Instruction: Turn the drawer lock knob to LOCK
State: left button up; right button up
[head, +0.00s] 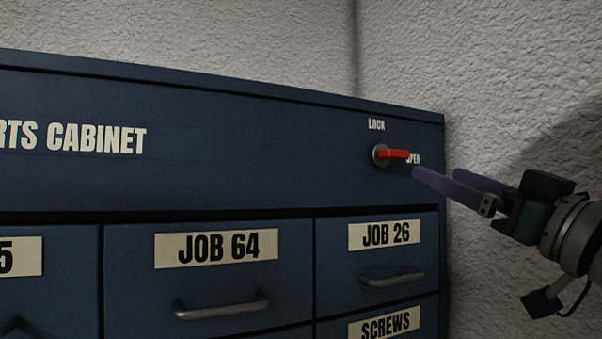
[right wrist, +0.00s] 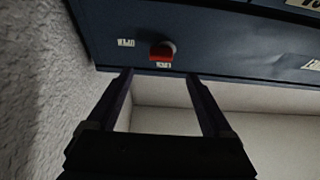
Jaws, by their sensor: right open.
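The lock knob (head: 380,155) is a round grey disc with a red handle (head: 396,154) on the upper right of the blue cabinet front. In the head view the handle extends right and covers the first letter of the OPEN label (head: 414,159). The LOCK label (head: 376,125) is above the knob. My right gripper (head: 436,172) is open and empty, to the right of and slightly below the handle, apart from it. In the right wrist view the red handle (right wrist: 161,52) shows just beyond and between the open fingertips (right wrist: 158,74). My left gripper is not in view.
A rough white wall (head: 510,70) stands behind and to the right.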

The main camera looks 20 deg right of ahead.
aim_at(402, 158)
jog(key=p+x, duration=0.4)
jog(key=x, duration=0.4)
jog(key=shift+s+r+p, duration=0.1)
jog(key=shift+r+p, duration=0.05)
jog(key=shift+p, duration=0.15)
jog(key=shift+w+a+r, duration=0.1)
jog(key=shift+w+a, duration=0.05)
jog(key=shift+w, duration=0.7)
jog(key=shift+c, duration=1.3)
jog(key=c, duration=1)
